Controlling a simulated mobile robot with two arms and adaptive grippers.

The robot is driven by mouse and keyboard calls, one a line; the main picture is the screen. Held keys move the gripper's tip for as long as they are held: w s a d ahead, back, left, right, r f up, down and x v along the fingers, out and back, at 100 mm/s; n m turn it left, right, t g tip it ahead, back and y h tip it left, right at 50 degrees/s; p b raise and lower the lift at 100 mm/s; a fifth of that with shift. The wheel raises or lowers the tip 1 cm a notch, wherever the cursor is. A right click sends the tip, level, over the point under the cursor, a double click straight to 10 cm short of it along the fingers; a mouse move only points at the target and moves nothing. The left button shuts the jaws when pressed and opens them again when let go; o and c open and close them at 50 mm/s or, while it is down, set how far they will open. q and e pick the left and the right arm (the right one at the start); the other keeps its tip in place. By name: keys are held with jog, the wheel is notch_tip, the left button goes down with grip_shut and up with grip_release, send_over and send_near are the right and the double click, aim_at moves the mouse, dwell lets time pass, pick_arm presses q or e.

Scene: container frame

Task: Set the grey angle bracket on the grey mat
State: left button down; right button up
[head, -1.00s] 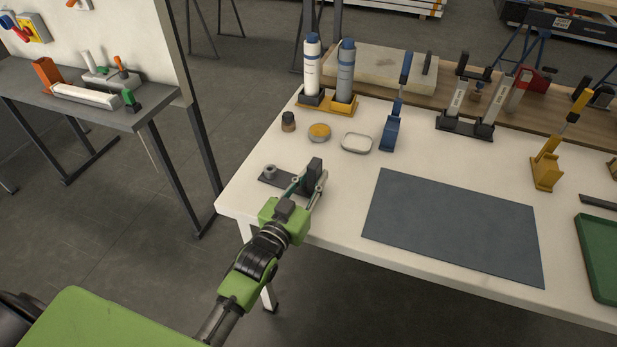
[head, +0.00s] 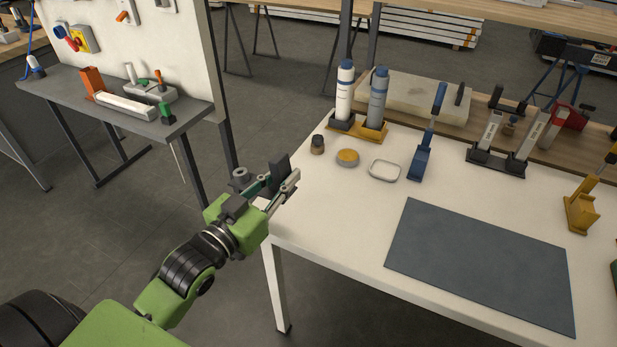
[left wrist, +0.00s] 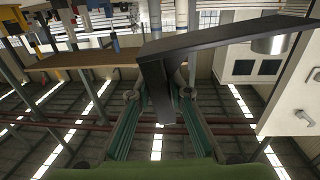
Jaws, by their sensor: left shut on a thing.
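The grey angle bracket (head: 281,168) is dark, with an upright plate and a flat leg bearing a round grey boss. My left gripper (head: 282,186) is shut on its upright plate. In the head view they overlap the left edge of the white table, held up and apart from the mat. In the left wrist view the bracket (left wrist: 217,40) sits between the finger pads of the gripper (left wrist: 160,95), its flat leg reaching to the upper right. The grey mat (head: 482,262) lies flat and bare on the table, right of the gripper. My right gripper is not in view.
On the table (head: 345,218), a small dark jar (head: 317,144), a yellow-topped tin (head: 347,157), a white dish (head: 385,170) and a blue clamp (head: 421,160) stand behind the mat. Two bottles (head: 345,92) stand farther back. The table between gripper and mat is clear.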

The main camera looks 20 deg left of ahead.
pick_arm(q)
jog(key=shift+s+a+r, duration=0.25)
jog(key=shift+s+r, duration=0.05)
jog(key=shift+s, duration=0.1)
jog(key=shift+s+d+f, duration=0.15)
jog(key=shift+d+f, duration=0.05)
jog(key=shift+d, duration=0.05)
jog(key=s+d+f+n+y, duration=0.1)
jog(key=s+d+f+y, duration=0.1)
jog(key=s+d+f, duration=0.2)
jog(key=s+d, duration=0.3)
jog(key=s, duration=0.4)
jog(key=shift+s+d+n+y+p, duration=0.3)
jog(key=shift+s+d+p, duration=0.05)
jog(key=w+d+r+m+g+h, duration=0.2)
jog(key=w+d+m+g+h, duration=0.2)
jog(key=d+m+h, duration=0.2)
jog(key=w+d+r+m+g+h, duration=0.3)
jog(key=w+d+m+g+h, duration=0.1)
jog(key=d+h, duration=0.6)
jog(key=shift+d+m+g, duration=0.5)
jog(key=shift+m+g, duration=0.3)
jog(key=shift+m, duration=0.5)
